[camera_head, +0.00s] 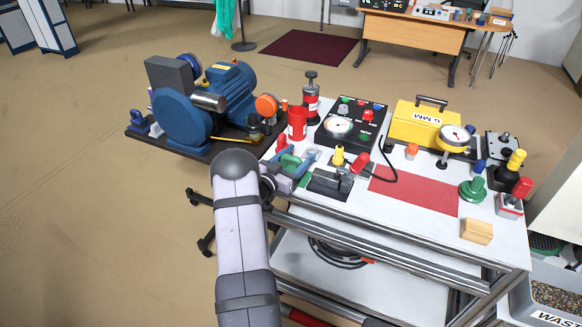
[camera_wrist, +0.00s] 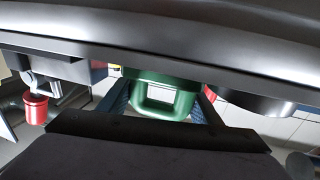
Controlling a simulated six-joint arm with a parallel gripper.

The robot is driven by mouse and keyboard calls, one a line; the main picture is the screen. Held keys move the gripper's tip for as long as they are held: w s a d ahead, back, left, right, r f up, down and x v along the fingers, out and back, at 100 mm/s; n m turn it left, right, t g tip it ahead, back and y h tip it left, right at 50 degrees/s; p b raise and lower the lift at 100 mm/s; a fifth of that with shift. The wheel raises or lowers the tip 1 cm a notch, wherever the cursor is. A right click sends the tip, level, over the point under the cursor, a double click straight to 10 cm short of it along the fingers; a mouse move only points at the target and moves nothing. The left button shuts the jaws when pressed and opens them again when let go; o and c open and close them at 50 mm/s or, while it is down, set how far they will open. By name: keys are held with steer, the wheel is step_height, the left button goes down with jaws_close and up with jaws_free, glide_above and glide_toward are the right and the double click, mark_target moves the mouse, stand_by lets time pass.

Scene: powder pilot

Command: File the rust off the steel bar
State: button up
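My gripper (camera_head: 290,168) is at the left end of the white bench, its blue-grey fingers around a green piece (camera_head: 291,161). In the wrist view this green piece (camera_wrist: 165,78), with a frame-like opening, lies between the two fingers (camera_wrist: 160,103). The fingers are close to its sides, but I cannot tell whether they press on it. A dark grey vise-like block (camera_head: 330,184) with a red-ended handle (camera_head: 360,161) stands just right of the gripper. I cannot clearly make out the steel bar, its rust or a file.
A blue motor grinder (camera_head: 185,118) stands on a dark board at left. A red cup (camera_head: 297,124), a black gauge panel (camera_head: 352,117) and a yellow case (camera_head: 424,124) stand behind. A bare red mat (camera_head: 414,190) and a wooden block (camera_head: 477,231) are at right.

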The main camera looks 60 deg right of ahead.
steer(key=shift+c, duration=1.4)
steer(key=shift+r, duration=0.1)
steer(key=shift+r, duration=0.15)
steer(key=shift+r+p, duration=1.6)
steer(key=shift+r, duration=0.75)
steer(key=shift+d, duration=0.1)
steer(key=s+d+r+m+g+y+b, duration=0.1)
steer(key=s+r+m+g+y+b, duration=0.5)
steer(key=s+m+g, duration=0.3)
steer(key=shift+s+d+r+g+y+b, duration=0.4)
steer(key=shift+s+r+g+y, duration=0.35)
steer(key=shift+g, duration=0.55)
steer(key=shift+w+r, duration=0.1)
steer(key=shift+w, duration=0.05)
